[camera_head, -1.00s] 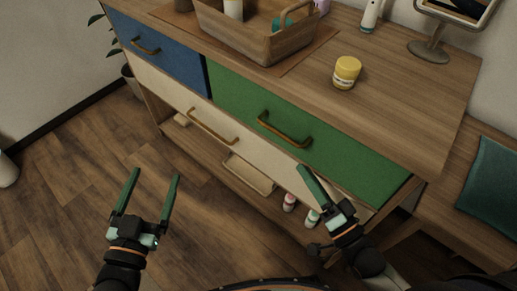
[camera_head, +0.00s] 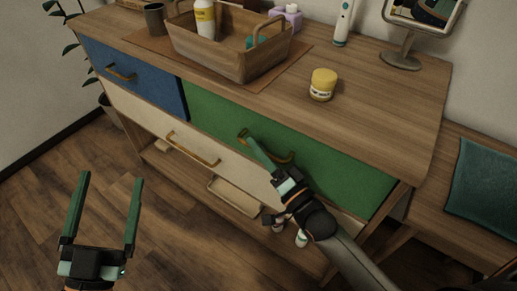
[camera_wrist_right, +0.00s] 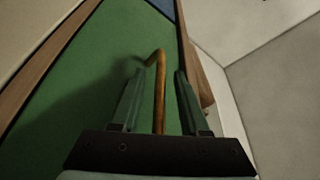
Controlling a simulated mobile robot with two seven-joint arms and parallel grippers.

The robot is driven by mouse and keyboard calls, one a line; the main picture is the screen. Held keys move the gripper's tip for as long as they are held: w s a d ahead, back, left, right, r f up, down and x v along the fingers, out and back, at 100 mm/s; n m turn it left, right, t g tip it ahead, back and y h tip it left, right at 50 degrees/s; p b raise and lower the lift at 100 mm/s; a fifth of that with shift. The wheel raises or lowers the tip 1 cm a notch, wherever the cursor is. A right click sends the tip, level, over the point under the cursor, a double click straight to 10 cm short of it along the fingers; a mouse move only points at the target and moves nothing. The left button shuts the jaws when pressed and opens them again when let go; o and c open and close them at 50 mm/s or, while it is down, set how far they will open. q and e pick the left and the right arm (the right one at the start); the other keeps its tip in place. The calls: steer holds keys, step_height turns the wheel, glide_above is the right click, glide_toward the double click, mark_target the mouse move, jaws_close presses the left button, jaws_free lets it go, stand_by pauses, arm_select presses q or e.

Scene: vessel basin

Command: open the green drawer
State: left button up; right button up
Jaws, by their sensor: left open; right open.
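The green drawer (camera_head: 340,165) is shut, in the upper row of the wooden dresser, right of the blue drawer. Its brass handle (camera_head: 285,157) is partly hidden behind my right gripper (camera_head: 247,137) in the head view. In the right wrist view the green front (camera_wrist_right: 95,85) fills much of the picture, and the handle (camera_wrist_right: 160,90) runs between the two open fingers of my right gripper (camera_wrist_right: 155,95). I cannot tell whether either finger touches it. My left gripper (camera_head: 108,190) is open and empty, over the floor at lower left.
The dresser top carries a wooden basket (camera_head: 235,55), a yellow jar (camera_head: 322,85) and a mirror (camera_head: 405,45). The blue drawer (camera_head: 130,78) and cream drawer (camera_head: 150,120) are shut. A bench with a teal cushion (camera_head: 485,180) stands at right. Floor at left is clear.

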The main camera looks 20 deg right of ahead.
steer(key=shift+w, duration=0.15)
steer(key=shift+c, duration=0.2)
jaws_close()
stand_by(1.2)
